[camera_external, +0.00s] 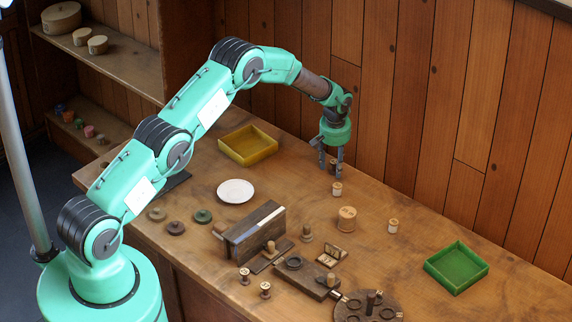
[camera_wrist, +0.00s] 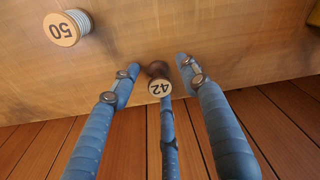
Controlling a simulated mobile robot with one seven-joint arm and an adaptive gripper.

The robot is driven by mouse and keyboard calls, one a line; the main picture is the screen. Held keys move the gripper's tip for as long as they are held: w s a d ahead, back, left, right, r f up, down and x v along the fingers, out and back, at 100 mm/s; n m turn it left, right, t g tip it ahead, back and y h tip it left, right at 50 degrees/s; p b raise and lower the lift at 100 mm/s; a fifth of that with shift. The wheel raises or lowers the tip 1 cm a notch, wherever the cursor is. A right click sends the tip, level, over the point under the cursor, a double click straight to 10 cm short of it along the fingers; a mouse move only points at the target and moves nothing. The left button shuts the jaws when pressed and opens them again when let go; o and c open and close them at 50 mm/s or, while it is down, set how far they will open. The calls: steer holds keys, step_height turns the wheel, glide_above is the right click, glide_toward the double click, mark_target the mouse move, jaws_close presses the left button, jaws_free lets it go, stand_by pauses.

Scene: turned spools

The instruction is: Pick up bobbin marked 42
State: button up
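The bobbin marked 42 (camera_wrist: 159,86) shows in the wrist view with a pale numbered top and a dark brown body, on the table. My gripper (camera_wrist: 158,80) has blue fingers spread to the left and right of it, with visible gaps. A third finger comes up from below, its tip close to the numbered top; I cannot tell whether it touches. In the external view my gripper (camera_external: 333,166) points down near the table's back edge, and its fingers mostly hide the bobbin. A bobbin marked 50 (camera_wrist: 62,29) with pale thread stands apart; it also shows in the external view (camera_external: 337,189).
The wooden wall (camera_external: 378,130) rises close behind my gripper. A yellow tray (camera_external: 248,158) and a white plate (camera_external: 235,191) lie to the left. A larger wooden spool (camera_external: 347,219), a small bobbin (camera_external: 393,226) and a green tray (camera_external: 484,267) are toward the right.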

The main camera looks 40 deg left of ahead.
mark_target(334, 161)
steer(key=c, duration=0.8)
steer(key=shift+c, duration=0.2)
steer(key=shift+r, duration=1.65)
steer(key=s, duration=0.5)
steer(key=s+r, duration=0.1)
steer(key=s, duration=0.4)
steer(key=s+b, duration=0.1)
steer(key=s, duration=0.5)
steer(key=shift+d+r, duration=0.15)
steer(key=shift+r, duration=0.2)
